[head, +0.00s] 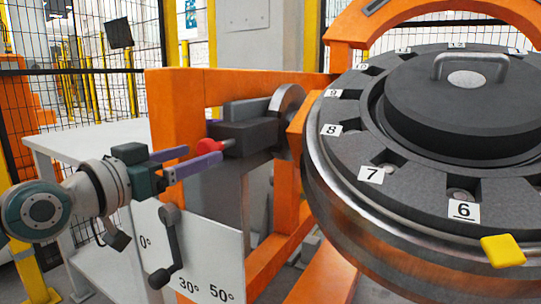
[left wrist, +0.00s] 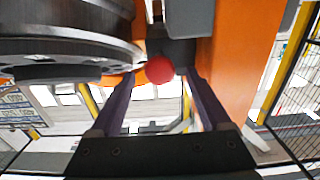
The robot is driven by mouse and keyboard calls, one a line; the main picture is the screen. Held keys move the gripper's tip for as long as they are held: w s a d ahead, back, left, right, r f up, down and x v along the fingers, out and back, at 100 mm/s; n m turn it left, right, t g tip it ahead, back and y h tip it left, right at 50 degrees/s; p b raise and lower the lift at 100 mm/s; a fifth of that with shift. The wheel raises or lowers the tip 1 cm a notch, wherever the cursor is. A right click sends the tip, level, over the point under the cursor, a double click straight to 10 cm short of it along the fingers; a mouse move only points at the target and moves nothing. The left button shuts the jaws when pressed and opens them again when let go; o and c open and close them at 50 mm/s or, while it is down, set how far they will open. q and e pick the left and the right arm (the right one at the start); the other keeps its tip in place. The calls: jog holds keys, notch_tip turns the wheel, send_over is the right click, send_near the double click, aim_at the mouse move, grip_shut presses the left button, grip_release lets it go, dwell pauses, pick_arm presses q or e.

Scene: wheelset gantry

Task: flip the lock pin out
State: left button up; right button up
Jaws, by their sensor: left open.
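The lock pin shows as a red ball knob (head: 206,147) on a short metal rod that enters a dark block (head: 245,134) on the orange gantry frame. My left gripper (head: 208,158) is open, its purple fingers pointing at the block, with the red knob between or just beside the fingertips. In the left wrist view the red knob (left wrist: 160,69) lies ahead, between the tips of the two spread fingers (left wrist: 160,80). I cannot tell whether either finger touches it. My right gripper is in neither view.
A large round wheelset plate (head: 408,170) with numbered slots stands right of the block. An orange frame post (head: 180,115) is close behind the gripper. Below are a crank handle (head: 170,245) and a white angle plate (head: 215,262). A white table (head: 85,145) stands at left.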

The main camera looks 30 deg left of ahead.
pick_arm(q)
jog(key=s+p, duration=0.1)
jog(key=s, duration=0.7)
jog(key=shift+a+p, duration=0.3)
jog(key=shift+p, duration=0.05)
